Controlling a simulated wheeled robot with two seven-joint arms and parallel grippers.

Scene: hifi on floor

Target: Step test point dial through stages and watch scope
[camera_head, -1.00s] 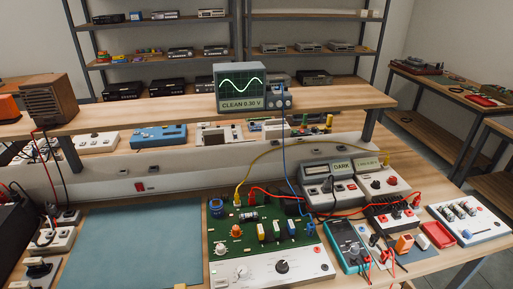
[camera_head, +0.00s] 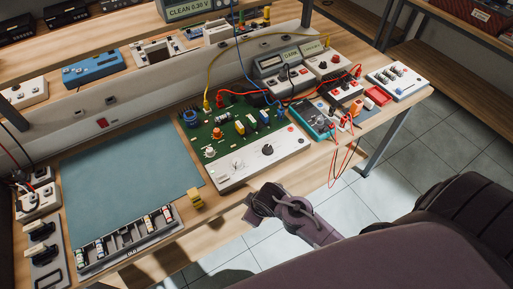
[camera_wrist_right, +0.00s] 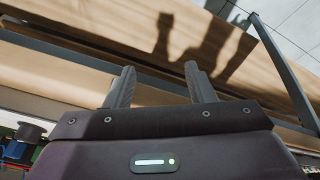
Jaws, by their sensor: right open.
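The green circuit board (camera_head: 232,130) lies on the bench with a white front panel (camera_head: 240,168). The panel carries a black dial (camera_head: 267,150) at its right and a white knob (camera_head: 210,152) at its left. The scope (camera_head: 188,10) is cut off at the top, and its lower strip reads CLEAN 0.30 V. My right gripper (camera_head: 256,203) is in front of the bench edge, below and apart from the panel. In the right wrist view its two fingers (camera_wrist_right: 161,84) are spread with nothing between them. My left gripper is out of view.
A teal mat (camera_head: 130,170) leaves clear space left of the board. A parts tray (camera_head: 128,240) and a yellow block (camera_head: 195,198) sit near the front edge. A teal multimeter (camera_head: 313,118) with red leads stands right of the board. Yellow and blue cables rise from the board.

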